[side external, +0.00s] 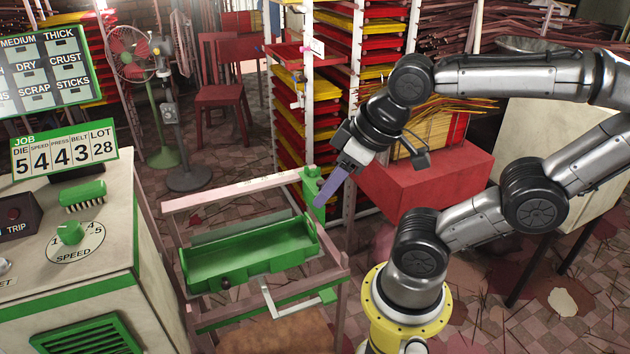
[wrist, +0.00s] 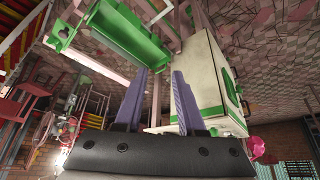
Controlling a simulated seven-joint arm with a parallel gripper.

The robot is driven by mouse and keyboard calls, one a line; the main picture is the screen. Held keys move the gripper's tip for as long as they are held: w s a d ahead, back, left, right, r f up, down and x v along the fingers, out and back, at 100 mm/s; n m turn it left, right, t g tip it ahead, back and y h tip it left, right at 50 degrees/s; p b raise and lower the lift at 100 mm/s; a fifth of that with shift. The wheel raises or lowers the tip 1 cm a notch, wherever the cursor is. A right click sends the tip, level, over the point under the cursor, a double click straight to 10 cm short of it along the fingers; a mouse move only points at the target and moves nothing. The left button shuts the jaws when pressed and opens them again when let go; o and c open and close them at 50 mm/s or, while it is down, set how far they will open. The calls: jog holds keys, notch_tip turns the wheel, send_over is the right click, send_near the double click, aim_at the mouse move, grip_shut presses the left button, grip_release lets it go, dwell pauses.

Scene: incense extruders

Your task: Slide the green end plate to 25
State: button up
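The green end plate (side external: 313,186) sits at the right end of the pale pink rail (side external: 235,189) at the back of the tray frame. It shows at upper left in the wrist view (wrist: 61,36). Any scale marks on the rail are too small to read, so 25 cannot be picked out. My gripper (side external: 321,202) has purple fingers and appears close to the plate in the side view. In the wrist view my gripper (wrist: 160,71) is open, with an empty gap between its fingers, and the plate lies apart from them, off to the left.
A green trough (side external: 250,262) lies in the frame below the rail; a grey bent handle (side external: 285,309) sticks out in front. A cream machine cabinet (side external: 90,250) with a speed dial stands left. A red box (side external: 430,181) and tray racks (side external: 308,95) stand behind my gripper.

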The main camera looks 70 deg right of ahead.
aim_at(323, 181)
jog(key=shift+o, duration=1.5)
jog(key=shift+s+d+f, duration=0.1)
jog(key=shift+s+f, duration=0.05)
jog(key=shift+s, duration=0.1)
jog(key=w+d+f+n+g+h, duration=0.1)
jog(key=w+d+n+g+h, duration=0.2)
jog(key=w+d+g+h, duration=0.3)
jog(key=w+d+f+n+g+h, duration=0.1)
jog(key=w+d+n+g+h, duration=0.3)
jog(key=d, duration=0.5)
jog(key=w+f+n+g+h, duration=0.1)
jog(key=w+f+n+h, duration=0.2)
jog(key=f, duration=0.6)
jog(key=w+f+n+g+h, duration=0.2)
jog(key=f+n+h, duration=0.15)
jog(key=f, duration=0.55)
jog(key=shift+t, duration=0.3)
jog(key=x, duration=1.4)
jog(key=shift+w+d+r, duration=0.15)
jog(key=shift+d+r, duration=0.2)
